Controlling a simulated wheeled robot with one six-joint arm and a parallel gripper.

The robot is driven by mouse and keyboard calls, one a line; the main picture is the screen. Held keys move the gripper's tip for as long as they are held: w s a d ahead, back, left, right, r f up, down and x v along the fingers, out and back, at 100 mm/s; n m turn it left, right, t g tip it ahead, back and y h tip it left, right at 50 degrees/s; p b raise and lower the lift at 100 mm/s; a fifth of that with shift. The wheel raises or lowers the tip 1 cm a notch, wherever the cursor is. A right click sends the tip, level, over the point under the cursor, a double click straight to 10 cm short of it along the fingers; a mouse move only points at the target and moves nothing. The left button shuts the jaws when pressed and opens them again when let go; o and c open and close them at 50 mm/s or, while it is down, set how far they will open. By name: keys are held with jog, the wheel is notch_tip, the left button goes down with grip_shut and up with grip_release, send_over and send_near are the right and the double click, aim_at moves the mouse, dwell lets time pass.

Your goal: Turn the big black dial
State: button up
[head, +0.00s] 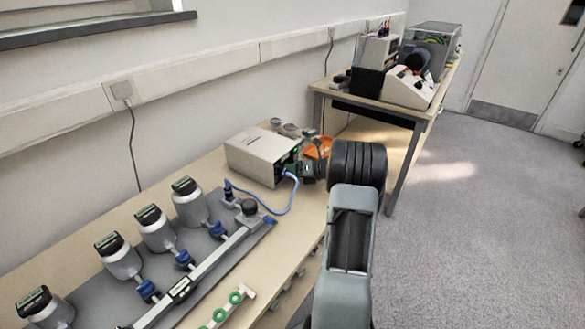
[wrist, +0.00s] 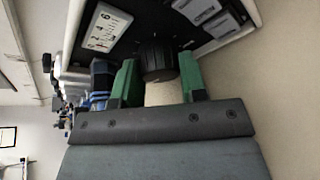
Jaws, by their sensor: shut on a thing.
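The big black dial (wrist: 158,56) is a ribbed knob on the dark front panel of a beige instrument box (head: 262,156). My gripper (wrist: 160,66) has its two green fingers on either side of the dial, shut on it. In the head view my gripper (head: 308,170) is at the box's right-hand face, and the dial is hidden there behind it. A white label with digits (wrist: 106,26) sits beside the dial on the panel.
A blue cable (head: 289,200) loops from the box's front onto the bench. A grey plate with several capped cylinders (head: 120,258) and a long rail lies at the left. An orange tray (head: 318,147) is behind my gripper. Another table (head: 330,88) with equipment stands farther back.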

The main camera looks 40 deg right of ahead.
jog(key=shift+d+m+y+p, duration=0.1)
jog(key=shift+m+y+p, duration=0.35)
jog(key=shift+m+y, duration=0.6)
jog(key=shift+m+h, duration=0.25)
jog(key=shift+m, duration=0.1)
jog(key=o, duration=0.9)
jog(key=v, duration=1.3)
jog(key=shift+s+d, duration=0.25)
jog(key=shift+s, duration=0.05)
jog(key=shift+c, duration=0.2)
